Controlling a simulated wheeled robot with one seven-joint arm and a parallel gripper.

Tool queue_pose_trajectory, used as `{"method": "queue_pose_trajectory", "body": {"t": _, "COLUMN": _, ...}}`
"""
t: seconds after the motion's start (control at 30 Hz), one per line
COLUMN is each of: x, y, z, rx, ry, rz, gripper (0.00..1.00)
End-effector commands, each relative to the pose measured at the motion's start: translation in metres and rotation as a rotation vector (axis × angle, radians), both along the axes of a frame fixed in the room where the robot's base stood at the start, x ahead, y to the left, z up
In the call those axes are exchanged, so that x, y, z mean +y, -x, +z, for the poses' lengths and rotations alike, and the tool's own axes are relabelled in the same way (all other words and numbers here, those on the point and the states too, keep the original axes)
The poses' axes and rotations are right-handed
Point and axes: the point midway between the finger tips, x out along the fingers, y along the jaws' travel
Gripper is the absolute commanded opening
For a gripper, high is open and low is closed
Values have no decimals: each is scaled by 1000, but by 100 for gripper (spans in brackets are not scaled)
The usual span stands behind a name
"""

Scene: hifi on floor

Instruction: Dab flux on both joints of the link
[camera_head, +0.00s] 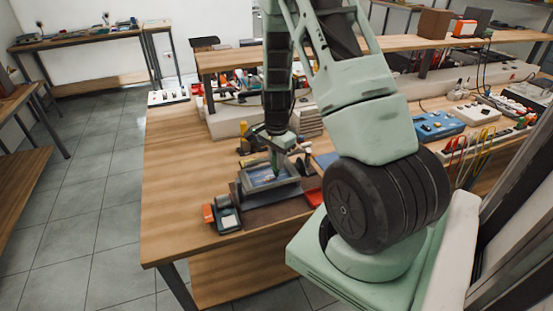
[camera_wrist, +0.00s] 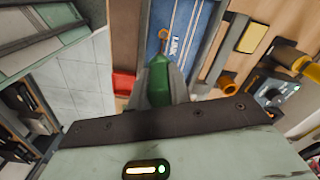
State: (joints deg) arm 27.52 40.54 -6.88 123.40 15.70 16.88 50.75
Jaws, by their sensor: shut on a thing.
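In the head view my gripper (camera_head: 277,167) points down over a grey-framed tray (camera_head: 296,188) holding a blue board (camera_head: 262,178). In the wrist view the blue board (camera_wrist: 184,22) has white lettering that seems to read LINK, and a small copper-coloured ring (camera_wrist: 163,33) lies just ahead of the tool's tip. I cannot tell whether the tip touches the board. The link's joints are too small to make out clearly, and the tool hides part of the board.
A red block (camera_head: 314,197) lies right of the tray. Several tools and parts crowd the back of the wooden table (camera_head: 172,195). Its left side is clear.

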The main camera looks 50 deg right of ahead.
Motion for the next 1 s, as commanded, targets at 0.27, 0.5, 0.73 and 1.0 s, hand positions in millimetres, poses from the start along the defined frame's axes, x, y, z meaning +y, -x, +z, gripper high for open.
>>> {"method": "queue_pose_trajectory", "body": {"t": 0.27, "x": 0, "y": 0, "z": 0, "rx": 0, "ry": 0, "rz": 1, "gripper": 1}}
{"method": "queue_pose_trajectory", "body": {"t": 0.5, "x": 0, "y": 0, "z": -1, "rx": 0, "ry": 0, "rz": 1, "gripper": 1}}
{"method": "queue_pose_trajectory", "body": {"t": 0.73, "x": 0, "y": 0, "z": -3, "rx": 0, "ry": 0, "rz": 0, "gripper": 1}}
{"method": "queue_pose_trajectory", "body": {"t": 1.0, "x": 0, "y": 0, "z": -6, "rx": 0, "ry": 0, "rz": 0, "gripper": 1}}
